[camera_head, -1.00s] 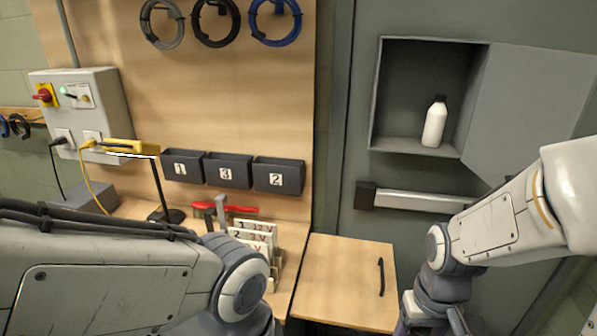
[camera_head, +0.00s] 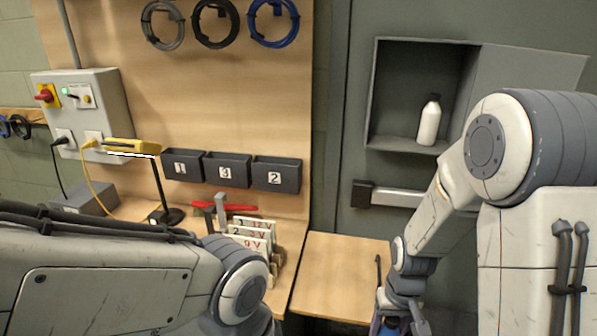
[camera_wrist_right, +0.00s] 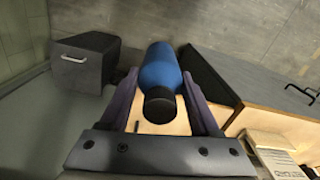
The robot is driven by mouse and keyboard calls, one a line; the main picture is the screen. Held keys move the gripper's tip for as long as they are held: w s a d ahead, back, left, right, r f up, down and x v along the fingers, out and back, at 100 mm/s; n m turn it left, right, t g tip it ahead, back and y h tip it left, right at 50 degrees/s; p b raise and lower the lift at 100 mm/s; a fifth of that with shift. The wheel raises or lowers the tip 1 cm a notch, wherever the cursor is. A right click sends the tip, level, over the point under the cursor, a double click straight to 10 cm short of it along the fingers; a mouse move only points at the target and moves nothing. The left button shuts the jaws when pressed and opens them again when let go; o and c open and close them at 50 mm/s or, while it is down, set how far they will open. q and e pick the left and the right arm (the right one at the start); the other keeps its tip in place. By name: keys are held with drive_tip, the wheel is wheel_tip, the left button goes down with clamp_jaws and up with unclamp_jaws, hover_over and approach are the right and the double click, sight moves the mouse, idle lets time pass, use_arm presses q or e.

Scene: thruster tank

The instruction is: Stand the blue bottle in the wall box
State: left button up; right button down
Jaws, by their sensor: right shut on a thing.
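The blue bottle (camera_wrist_right: 160,68) with a black cap is between the two fingers of my right gripper (camera_wrist_right: 163,100), which is shut on it. In the head view only a bit of blue (camera_head: 376,324) shows beside my right gripper (camera_head: 398,325) at the bottom edge. The wall box (camera_head: 398,143) is a grey recess in the wall at the upper right, with its door (camera_head: 520,68) swung open to the right. A white bottle (camera_head: 429,122) with a black cap stands inside it, right of centre. My left gripper is below the picture; only its arm shows.
A grey bar (camera_head: 392,197) with a dark end block sticks out under the wall box. A wooden surface (camera_head: 335,277) lies below. Numbered bins (camera_head: 228,168) and a card rack (camera_head: 250,238) are to the left. The box floor left of the white bottle is clear.

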wheel_tip(320, 180, down, 7)
drive_tip(key=w, duration=0.2)
drive_tip(key=shift+w+a, duration=0.3)
drive_tip(key=shift+w, duration=0.1)
